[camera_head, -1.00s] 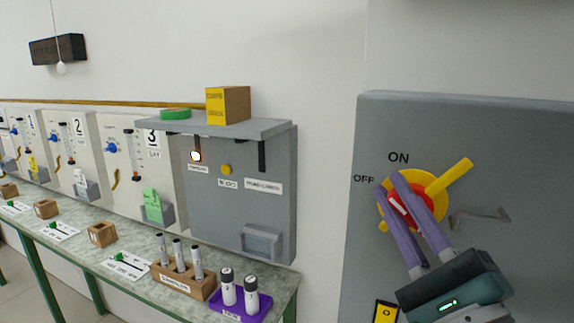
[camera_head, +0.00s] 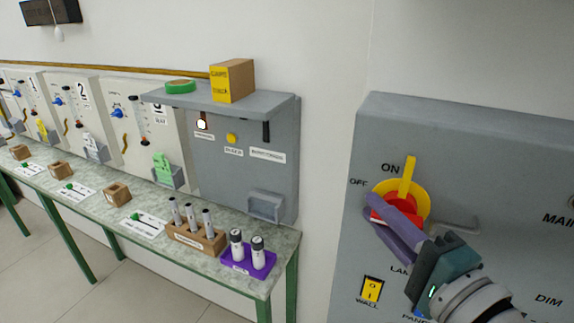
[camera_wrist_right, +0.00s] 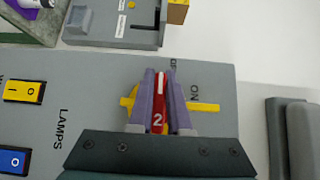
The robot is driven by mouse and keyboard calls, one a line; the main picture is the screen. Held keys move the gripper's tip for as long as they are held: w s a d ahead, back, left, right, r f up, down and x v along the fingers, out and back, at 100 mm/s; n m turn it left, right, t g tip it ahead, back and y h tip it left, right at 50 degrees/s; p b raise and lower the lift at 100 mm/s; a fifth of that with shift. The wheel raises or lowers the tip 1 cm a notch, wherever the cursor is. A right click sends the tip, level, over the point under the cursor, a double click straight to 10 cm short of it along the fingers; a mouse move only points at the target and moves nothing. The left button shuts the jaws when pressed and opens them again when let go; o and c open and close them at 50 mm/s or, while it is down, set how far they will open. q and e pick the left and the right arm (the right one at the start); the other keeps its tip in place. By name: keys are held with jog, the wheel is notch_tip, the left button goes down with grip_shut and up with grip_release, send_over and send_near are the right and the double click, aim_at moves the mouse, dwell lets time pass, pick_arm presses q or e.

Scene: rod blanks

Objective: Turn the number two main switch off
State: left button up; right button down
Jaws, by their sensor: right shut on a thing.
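The number two main switch (camera_head: 411,202) is a round yellow rotary switch on the grey wall panel at the right, with a red handle marked "2" (camera_wrist_right: 158,121). My right gripper (camera_head: 372,209) is shut on the red handle, its purple fingers on both sides of it in the wrist view (camera_wrist_right: 160,90). The yellow bar of the switch (camera_head: 408,175) points up by the ON label. The white-striped end of the handle points left, toward the OFF side; the fingers partly hide it in the head view. My left gripper is not in view.
The grey panel (camera_head: 460,130) also carries a yellow rocker switch (camera_head: 371,290) marked WALL and a LAMPS label. At left, a bench (camera_head: 205,262) bears a purple tray (camera_head: 262,270) and a wooden block with tubes (camera_head: 185,238). A shelf (camera_head: 230,102) sits above a grey box.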

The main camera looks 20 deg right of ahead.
jog(key=shift+d+f, duration=0.1)
dwell(0.4)
jog(key=c, duration=0.9)
grip_release()
jog(key=shift+o, duration=0.2)
jog(key=shift+s, duration=0.1)
jog(key=s+b, duration=0.3)
jog(key=s, duration=0.6)
jog(key=shift+s+a, duration=0.35)
jog(key=shift+a, duration=0.05)
